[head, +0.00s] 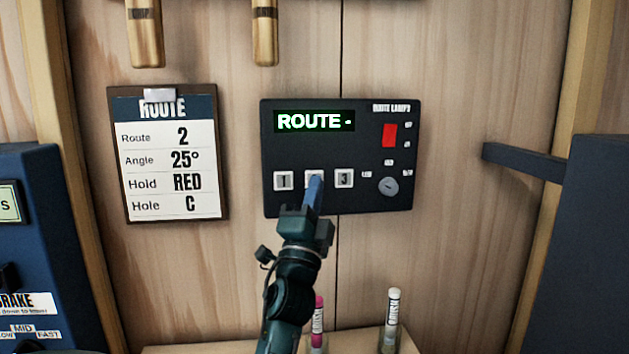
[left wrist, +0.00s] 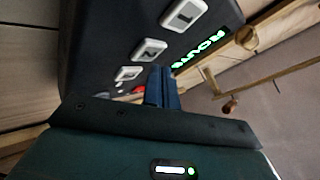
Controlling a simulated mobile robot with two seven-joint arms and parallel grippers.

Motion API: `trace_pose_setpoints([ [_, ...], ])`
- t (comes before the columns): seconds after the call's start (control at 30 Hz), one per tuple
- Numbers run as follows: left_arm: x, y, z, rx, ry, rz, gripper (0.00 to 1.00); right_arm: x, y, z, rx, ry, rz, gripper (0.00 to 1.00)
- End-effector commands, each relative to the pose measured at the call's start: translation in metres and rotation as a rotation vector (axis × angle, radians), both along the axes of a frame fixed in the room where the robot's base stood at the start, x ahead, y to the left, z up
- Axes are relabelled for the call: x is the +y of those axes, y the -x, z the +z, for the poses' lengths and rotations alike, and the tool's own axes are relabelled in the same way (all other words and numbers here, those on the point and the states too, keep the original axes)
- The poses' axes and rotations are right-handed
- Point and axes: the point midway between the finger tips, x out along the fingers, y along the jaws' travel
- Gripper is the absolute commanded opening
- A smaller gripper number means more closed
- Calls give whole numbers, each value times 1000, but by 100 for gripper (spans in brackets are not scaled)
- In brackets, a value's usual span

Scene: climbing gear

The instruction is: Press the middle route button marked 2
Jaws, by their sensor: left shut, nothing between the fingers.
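The black route panel (head: 340,150) is fixed to the wooden wall, with a green display reading "ROUTE -". Its white route buttons sit in a row: button 1 (head: 283,181), the middle button (head: 314,175) and button 3 (head: 345,179). My left gripper (head: 315,182) is shut and empty, its blue fingertips in front of the middle button and hiding most of it, including its number. Whether they touch it I cannot tell. In the left wrist view the shut fingers (left wrist: 162,88) point toward the panel, near the middle button (left wrist: 149,50). My right gripper is not in view.
A route card (head: 168,155) left of the panel reads Route 2, Angle 25°, Hold RED, Hole C. The panel also has a red switch (head: 389,135) and a grey knob (head: 388,187). Two small bottles (head: 392,320) (head: 318,325) stand on a ledge below. Dark blue structures flank both sides.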

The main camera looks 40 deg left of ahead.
Motion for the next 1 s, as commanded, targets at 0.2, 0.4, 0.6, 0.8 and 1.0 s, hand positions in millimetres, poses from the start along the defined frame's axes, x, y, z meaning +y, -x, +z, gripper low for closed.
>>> trace_pose_setpoints([
  [0.2,0,0,0,0,0,0,0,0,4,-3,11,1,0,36],
  [0.4,0,0,0,0,0,0,0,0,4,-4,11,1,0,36],
  [0.6,0,0,0,0,0,0,0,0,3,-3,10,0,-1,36],
  [0.8,0,0,0,0,0,0,0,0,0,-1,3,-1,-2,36],
  [1.0,0,0,0,0,0,0,0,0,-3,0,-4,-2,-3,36],
])
